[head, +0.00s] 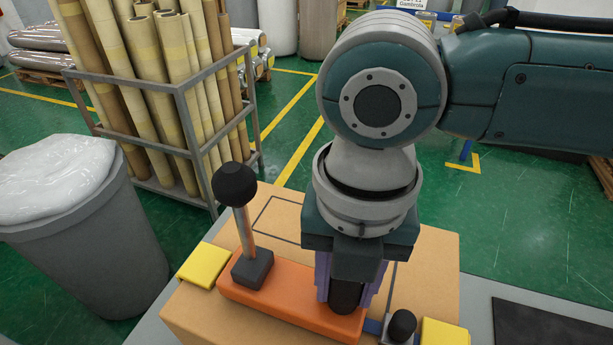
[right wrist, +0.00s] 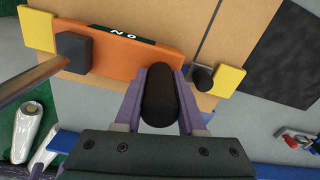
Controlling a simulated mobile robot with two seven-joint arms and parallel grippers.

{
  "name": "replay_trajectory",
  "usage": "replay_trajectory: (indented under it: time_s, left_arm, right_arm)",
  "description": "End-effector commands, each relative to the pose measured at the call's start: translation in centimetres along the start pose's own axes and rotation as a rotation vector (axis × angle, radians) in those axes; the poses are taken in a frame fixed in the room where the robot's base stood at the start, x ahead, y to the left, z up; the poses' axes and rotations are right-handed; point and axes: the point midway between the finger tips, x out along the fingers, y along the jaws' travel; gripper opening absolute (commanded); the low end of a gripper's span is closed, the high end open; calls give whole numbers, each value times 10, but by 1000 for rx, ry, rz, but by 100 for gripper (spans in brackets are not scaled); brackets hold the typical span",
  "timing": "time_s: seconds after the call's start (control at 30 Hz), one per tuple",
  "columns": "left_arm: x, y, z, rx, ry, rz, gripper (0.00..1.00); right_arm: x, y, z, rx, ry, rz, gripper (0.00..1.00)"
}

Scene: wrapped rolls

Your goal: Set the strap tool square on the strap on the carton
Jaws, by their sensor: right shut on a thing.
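The orange strap tool (head: 285,301) has a long lever with a black ball knob (head: 234,184) and a black grip. It is over the near part of the tan carton (head: 438,262); whether it touches the top is unclear. Its long side runs roughly along the carton's near edge. My right gripper (head: 346,292) points down, its purple fingers shut on the black grip (right wrist: 159,96). A thin dark line, likely the strap (right wrist: 212,28), runs across the carton beside the tool's end. The gripper hides part of the tool in the head view. My left gripper is out of view.
A small black knob (head: 402,325) stands close right of the tool. A grey bin (head: 95,255) is left, a rack of cardboard tubes (head: 190,150) behind. A dark mat (head: 555,325) lies right.

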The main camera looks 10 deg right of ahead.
Motion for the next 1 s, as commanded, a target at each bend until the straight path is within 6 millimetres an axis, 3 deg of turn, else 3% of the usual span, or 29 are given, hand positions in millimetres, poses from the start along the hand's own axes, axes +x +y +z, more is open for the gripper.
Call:
replay_trajectory:
  time_s: [0.87,0.9,1.0]
  left_arm:
    - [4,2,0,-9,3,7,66]
    - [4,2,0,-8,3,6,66]
    - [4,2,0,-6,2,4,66]
  right_arm:
    - [7,2,0,0,-2,5,0]
    - [7,2,0,0,-2,5,40]
    - [7,1,0,0,-1,4,51]
